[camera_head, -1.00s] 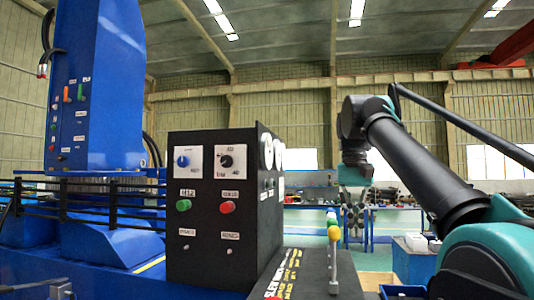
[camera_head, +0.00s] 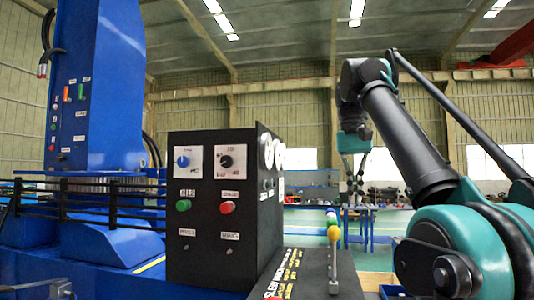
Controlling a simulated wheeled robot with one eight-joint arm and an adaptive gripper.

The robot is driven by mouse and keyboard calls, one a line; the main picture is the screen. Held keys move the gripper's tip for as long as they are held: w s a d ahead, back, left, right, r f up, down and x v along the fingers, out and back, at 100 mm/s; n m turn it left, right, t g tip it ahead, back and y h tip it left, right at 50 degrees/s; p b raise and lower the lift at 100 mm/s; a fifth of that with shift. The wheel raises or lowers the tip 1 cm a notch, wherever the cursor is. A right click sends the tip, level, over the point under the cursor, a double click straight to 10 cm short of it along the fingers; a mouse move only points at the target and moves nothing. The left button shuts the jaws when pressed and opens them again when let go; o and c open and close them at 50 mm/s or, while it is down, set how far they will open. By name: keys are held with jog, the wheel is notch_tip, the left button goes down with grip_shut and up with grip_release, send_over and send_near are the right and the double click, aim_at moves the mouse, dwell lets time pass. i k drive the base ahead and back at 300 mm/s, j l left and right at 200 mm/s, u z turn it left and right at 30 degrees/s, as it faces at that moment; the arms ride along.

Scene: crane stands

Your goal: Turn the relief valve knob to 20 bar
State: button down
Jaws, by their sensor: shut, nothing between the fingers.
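A black control box (camera_head: 210,258) stands in the middle of the picture. On its front, a blue knob (camera_head: 183,161) and a black knob (camera_head: 226,161) sit on white dial plates. The dial lettering is too small to read, so I cannot tell which is the relief valve knob or where it points. My gripper (camera_head: 355,198) hangs to the right of the box, fingers down, shut and empty. It is well apart from both knobs.
A green button (camera_head: 183,205) and a red button (camera_head: 227,207) sit below the knobs. Gauges (camera_head: 267,152) show on the box's right side. A yellow-topped lever (camera_head: 334,233) rises in front. A blue crane column (camera_head: 98,90) stands left, behind black railings.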

aim_at(226, 161)
jog(key=k, duration=1)
